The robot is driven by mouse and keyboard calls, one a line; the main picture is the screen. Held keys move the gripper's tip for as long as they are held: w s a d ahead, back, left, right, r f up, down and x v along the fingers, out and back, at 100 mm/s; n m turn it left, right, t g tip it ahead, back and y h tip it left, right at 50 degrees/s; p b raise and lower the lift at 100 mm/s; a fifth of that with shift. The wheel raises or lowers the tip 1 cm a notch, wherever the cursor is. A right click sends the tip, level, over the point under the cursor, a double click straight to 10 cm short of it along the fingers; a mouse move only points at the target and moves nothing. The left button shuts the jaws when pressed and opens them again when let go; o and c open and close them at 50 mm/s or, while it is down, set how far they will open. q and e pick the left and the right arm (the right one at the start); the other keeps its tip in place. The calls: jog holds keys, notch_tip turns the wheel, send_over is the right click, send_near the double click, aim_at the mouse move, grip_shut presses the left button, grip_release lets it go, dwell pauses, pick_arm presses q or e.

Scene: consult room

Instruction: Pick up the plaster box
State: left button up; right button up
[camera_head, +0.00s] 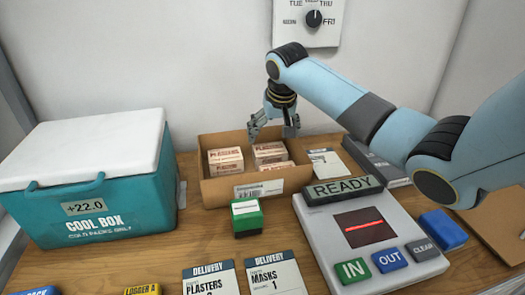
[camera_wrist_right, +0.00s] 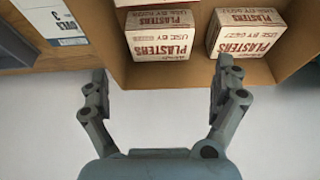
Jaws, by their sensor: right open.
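Several white plaster boxes with red-brown print stand in an open cardboard carton (camera_head: 232,194). In the head view one plaster box (camera_head: 226,156) is at the left and a stack of plaster boxes (camera_head: 270,153) at the right. The right wrist view shows one plaster box (camera_wrist_right: 160,42) beyond and between the fingertips, and another plaster box (camera_wrist_right: 243,38) at the right. My right gripper (camera_head: 272,130) is open and empty above the carton's back edge. Its spread fingers also show in the right wrist view (camera_wrist_right: 162,78), apart from the boxes. My left gripper is out of view.
A teal cool box (camera_head: 105,205) stands left of the carton. A green-and-white box (camera_head: 246,218) is in front of it. A scanner console (camera_head: 318,225) with a READY display and delivery cards (camera_head: 210,280) occupy the front. A wall dial (camera_head: 313,18) is behind.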

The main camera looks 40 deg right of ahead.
aim_at(270, 149)
jog(key=x, duration=0.2)
jog(key=shift+f, duration=0.25)
jog(key=x, duration=0.5)
jog(key=shift+w+d+f, duration=0.15)
jog(key=shift+w+f, duration=0.05)
jog(key=shift+w, duration=0.15)
jog(key=shift+w+f, duration=0.1)
jog(key=shift+f, duration=0.1)
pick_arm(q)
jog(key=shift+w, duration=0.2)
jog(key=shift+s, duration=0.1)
pick_arm(e)
jog(key=shift+c, duration=0.4)
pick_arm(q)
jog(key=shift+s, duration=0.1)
pick_arm(e)
jog(key=c, duration=0.8)
